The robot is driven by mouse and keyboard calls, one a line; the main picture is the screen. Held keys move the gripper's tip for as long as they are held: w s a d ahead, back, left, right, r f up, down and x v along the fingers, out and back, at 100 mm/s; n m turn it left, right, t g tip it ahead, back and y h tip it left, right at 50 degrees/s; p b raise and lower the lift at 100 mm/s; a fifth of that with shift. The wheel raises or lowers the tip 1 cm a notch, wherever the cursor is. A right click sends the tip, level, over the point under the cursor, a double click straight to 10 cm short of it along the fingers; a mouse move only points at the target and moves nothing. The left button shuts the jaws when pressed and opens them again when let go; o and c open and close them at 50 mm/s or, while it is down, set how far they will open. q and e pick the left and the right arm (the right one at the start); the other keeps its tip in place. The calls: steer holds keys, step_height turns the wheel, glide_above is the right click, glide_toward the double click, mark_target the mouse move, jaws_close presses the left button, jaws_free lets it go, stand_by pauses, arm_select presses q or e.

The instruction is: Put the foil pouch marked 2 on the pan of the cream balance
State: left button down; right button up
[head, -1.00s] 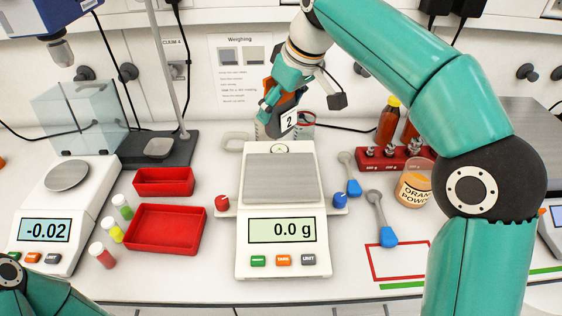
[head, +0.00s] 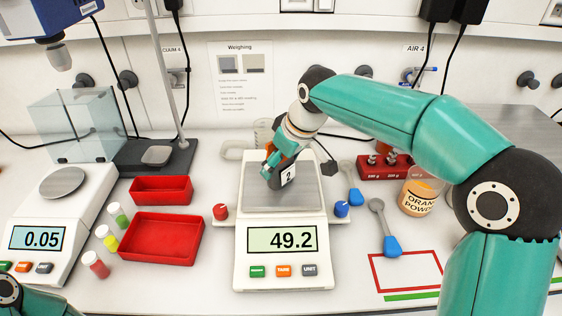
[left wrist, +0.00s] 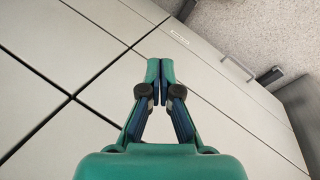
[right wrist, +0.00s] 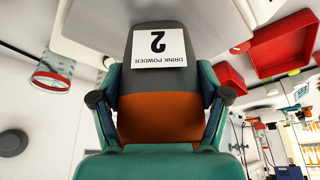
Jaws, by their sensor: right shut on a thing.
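The foil pouch marked 2 (head: 288,176) is dark grey and orange with a white label. It is upright and slightly tilted, low over the cream balance's grey square pan (head: 305,200), and its lower end seems to touch the pan. The cream balance (head: 242,272) reads 49.2. My right gripper (head: 273,168) is shut on the pouch; in the right wrist view the fingers grip the pouch (right wrist: 160,115) from both sides. My left gripper (left wrist: 160,72) is shut and empty, in front of cabinet fronts.
A second balance (head: 30,265) reading 0.05 stands at the left. Red trays (head: 160,240) and several capped vials (head: 96,264) lie between the balances. An orange powder jar (head: 418,198), blue scoops (head: 392,245) and a red weight rack (head: 372,173) are at the right.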

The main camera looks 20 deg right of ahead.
steer(key=o, duration=1.3)
steer(key=shift+o, duration=0.2)
steer(key=v, duration=1.2)
steer(key=shift+p, duration=0.3)
